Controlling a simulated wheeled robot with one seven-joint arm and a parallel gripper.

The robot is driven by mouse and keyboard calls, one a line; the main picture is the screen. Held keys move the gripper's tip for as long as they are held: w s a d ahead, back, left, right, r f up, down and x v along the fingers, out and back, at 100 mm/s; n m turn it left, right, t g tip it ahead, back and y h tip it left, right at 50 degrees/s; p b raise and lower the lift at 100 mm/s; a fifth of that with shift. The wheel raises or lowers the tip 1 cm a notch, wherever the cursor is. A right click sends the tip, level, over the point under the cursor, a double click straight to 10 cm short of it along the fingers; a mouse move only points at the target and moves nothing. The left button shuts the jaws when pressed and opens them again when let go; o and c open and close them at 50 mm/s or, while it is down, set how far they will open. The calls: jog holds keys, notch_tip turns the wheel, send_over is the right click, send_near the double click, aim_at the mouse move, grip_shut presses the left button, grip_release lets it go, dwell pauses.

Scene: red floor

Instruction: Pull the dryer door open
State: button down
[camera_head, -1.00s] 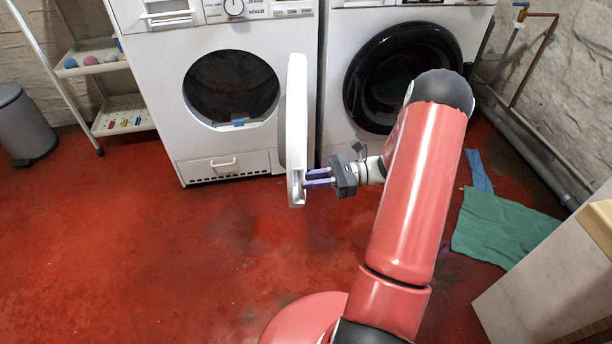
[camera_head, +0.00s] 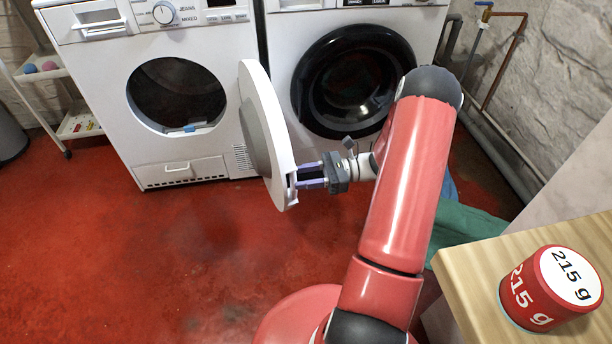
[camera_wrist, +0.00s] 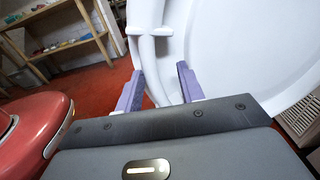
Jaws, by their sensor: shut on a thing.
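The dryer (camera_head: 90,95) is the white machine at the left in the head view. Its round dark drum opening (camera_head: 177,95) is uncovered. The dryer door (camera_head: 268,130) stands swung out from the machine's right side, seen at a slant. My gripper (camera_head: 312,176) is at the door's free edge, low down, with its purple fingers shut on that edge. In the wrist view the white door (camera_wrist: 230,45) fills the upper right, and the fingers of my gripper (camera_wrist: 160,88) reach to its rim. The exact contact of the fingertips is hard to see.
A washing machine (camera_head: 352,80) with a dark round door stands right of the dryer. A wooden-topped counter (camera_head: 470,275) with a red tin (camera_head: 550,290) is at the lower right. A green cloth (camera_head: 465,225) lies on the floor. The red floor at the left is clear.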

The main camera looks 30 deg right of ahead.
jog(key=shift+w+r+t, duration=0.2)
jog(key=shift+w+t, duration=0.1)
jog(key=shift+w, duration=0.25)
jog(key=c, duration=1.4)
grip_release()
jog(key=shift+w, duration=0.1)
jog(key=shift+d, duration=0.1)
jog(key=v, duration=0.6)
jog(key=shift+d+f, duration=0.1)
jog(key=shift+d, duration=0.3)
jog(key=shift+c, duration=1.1)
jog(key=shift+s+d, duration=0.4)
jog(key=shift+b, duration=0.3)
